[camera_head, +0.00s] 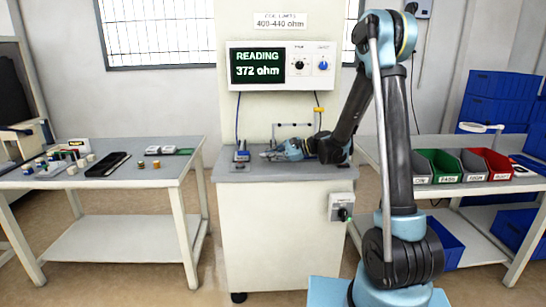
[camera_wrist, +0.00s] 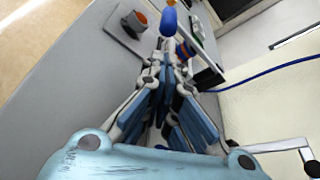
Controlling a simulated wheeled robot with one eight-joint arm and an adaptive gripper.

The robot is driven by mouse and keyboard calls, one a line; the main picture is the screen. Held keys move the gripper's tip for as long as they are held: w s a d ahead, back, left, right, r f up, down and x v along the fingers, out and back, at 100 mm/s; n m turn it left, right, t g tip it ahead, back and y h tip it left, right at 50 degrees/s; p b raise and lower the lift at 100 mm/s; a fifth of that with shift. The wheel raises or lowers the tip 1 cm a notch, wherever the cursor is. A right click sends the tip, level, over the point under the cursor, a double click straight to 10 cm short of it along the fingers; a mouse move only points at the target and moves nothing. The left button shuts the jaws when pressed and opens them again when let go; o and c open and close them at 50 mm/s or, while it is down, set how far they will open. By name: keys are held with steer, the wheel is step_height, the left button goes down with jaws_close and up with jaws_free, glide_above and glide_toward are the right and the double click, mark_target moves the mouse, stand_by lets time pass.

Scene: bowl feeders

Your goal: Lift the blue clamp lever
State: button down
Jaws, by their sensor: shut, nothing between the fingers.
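The blue clamp lever (camera_wrist: 169,20) shows in the wrist view as a rounded blue knob just past my fingertips. In the head view the small clamp fixture (camera_head: 241,155) stands at the left of the grey bench top, and its lever is too small to make out well. My gripper (camera_wrist: 169,50) is shut and empty, with its fingertips close below the knob in the picture. I cannot tell whether they touch it. In the head view my gripper (camera_head: 266,155) lies low over the bench, just right of the fixture.
A meter (camera_head: 283,67) behind the bench reads 372 ohm. Coloured bins (camera_head: 447,166) are on the right table. Small parts and a dark tray (camera_head: 108,165) are on the left table.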

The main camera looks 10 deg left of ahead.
mark_target(255, 165)
steer(key=shift+x, duration=2.75)
steer(key=shift+r, duration=0.15)
